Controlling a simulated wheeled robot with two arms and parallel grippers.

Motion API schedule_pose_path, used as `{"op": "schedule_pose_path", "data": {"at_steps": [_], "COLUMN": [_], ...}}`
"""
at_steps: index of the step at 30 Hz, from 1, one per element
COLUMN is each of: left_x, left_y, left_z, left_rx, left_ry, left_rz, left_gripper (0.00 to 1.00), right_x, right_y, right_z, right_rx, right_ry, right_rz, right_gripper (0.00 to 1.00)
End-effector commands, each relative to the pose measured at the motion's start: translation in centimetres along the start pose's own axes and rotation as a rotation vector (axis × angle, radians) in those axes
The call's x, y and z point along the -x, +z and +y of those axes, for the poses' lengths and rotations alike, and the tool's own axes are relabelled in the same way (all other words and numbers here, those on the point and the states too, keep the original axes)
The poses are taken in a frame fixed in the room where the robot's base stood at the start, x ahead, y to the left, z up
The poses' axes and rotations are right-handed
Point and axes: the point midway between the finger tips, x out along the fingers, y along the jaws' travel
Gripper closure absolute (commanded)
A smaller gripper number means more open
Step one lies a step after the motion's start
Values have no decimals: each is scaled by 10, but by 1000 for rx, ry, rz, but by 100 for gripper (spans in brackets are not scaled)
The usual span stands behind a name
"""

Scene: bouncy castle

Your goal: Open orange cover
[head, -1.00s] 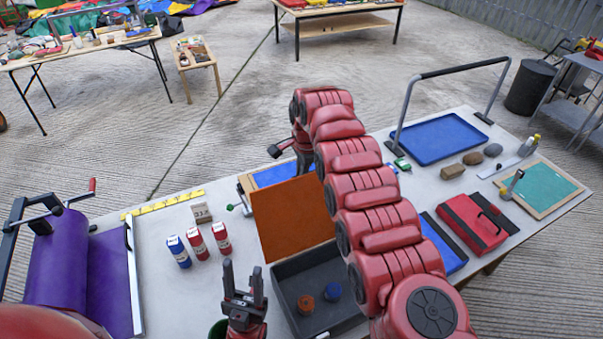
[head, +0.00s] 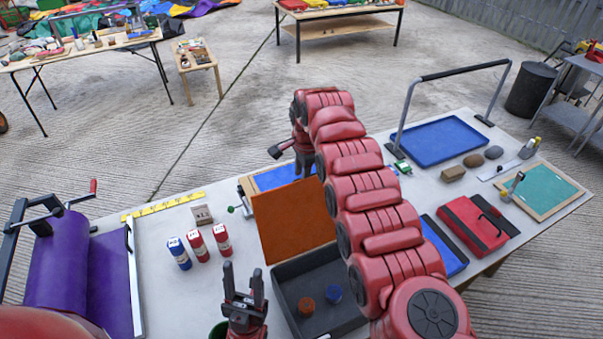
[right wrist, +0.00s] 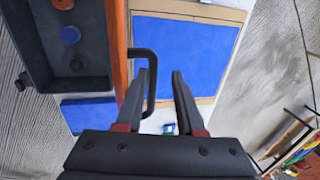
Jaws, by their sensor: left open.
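The orange cover (head: 290,217) stands raised, nearly upright, at the far edge of the dark grey box (head: 290,288). An orange piece (head: 306,307) and a blue piece (head: 333,294) sit inside the open box. In the right wrist view the cover (right wrist: 117,45) shows edge-on, with a black bar handle (right wrist: 152,92) on its side. My right gripper (right wrist: 163,72) is open, the handle bar between its fingers near the left one. In the head view it is behind the cover, partly hidden. My left gripper (head: 243,272) is open and empty, left of the box.
Blue and red bottles (head: 200,246) stand left of the box beside a small block (head: 202,215). A purple roll (head: 57,262) is at the far left. A red case (head: 470,225) and a blue tray (head: 438,138) lie right of my right arm.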

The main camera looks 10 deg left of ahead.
Motion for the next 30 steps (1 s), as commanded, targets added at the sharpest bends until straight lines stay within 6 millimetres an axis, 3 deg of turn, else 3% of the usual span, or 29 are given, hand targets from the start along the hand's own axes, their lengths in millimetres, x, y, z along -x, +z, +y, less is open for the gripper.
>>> {"op": "schedule_pose_path", "data": {"at_steps": [8,14,16,22,30], "left_x": [8,38,51,58,36], "left_y": [1,6,9,10,6], "left_z": [0,2,2,3,2], "left_rx": [0,0,0,0,0], "left_ry": [0,0,0,0,0], "left_rz": [0,0,0,0,0], "left_gripper": [50,50,50,50,50], "right_x": [-6,8,18,57,129], "right_y": [1,0,1,1,1], "right_z": [4,3,3,2,1], "right_rx": [-1,0,1,0,0], "right_ry": [9,5,-1,-2,-2], "right_rz": [-3,-1,0,0,1], "right_gripper": [56,56,56,56,56]}}
